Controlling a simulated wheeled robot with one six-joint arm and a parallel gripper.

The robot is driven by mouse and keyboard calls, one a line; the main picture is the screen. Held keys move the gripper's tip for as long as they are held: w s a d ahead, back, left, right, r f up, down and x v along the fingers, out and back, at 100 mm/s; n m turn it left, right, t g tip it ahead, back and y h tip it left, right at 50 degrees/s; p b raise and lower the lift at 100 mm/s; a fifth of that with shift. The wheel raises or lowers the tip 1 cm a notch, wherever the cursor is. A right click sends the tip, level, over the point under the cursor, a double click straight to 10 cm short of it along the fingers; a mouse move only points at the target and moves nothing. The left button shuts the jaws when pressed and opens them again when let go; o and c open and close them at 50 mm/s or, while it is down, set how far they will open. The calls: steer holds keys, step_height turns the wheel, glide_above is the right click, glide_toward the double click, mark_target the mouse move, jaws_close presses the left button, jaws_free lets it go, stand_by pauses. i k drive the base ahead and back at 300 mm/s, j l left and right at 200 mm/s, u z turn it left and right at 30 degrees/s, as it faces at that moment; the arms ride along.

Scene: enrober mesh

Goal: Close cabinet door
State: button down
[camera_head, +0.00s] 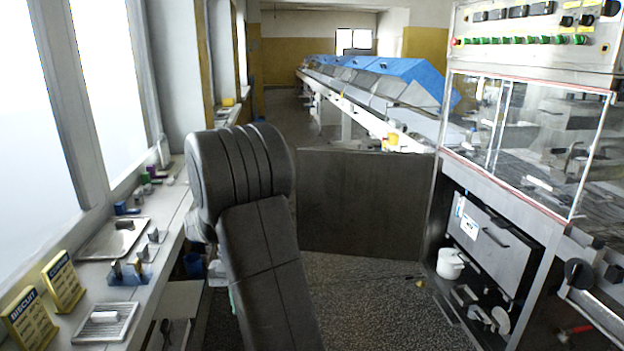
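A dark flat panel (365,205), which looks like the open cabinet door, stands upright across the aisle in the middle of the view. Its right edge meets the left front corner of the steel machine cabinet (436,205). Its left part is hidden behind my dark grey arm. The cabinet's lower front is open and shows a grey box with a handle (490,245) and a white bucket (450,263) inside. My arm rises from the bottom centre and bends in front of the door's left edge. My gripper is not visible, so its distance from the door cannot be told.
A window-side counter (165,240) on the left holds metal trays, small items and yellow signs (63,283). A long conveyor line with blue covers (400,72) runs behind the door. Speckled floor (380,300) is mostly clear between my arm and the cabinet.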

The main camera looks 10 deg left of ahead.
mark_target(360, 203)
steer(key=i+u, duration=0.15)
steer(key=i, duration=3.05)
steer(key=i+j+z, duration=0.15)
steer(key=i, duration=0.3)
steer(key=i+j+z, duration=0.15)
steer(key=i, duration=0.35)
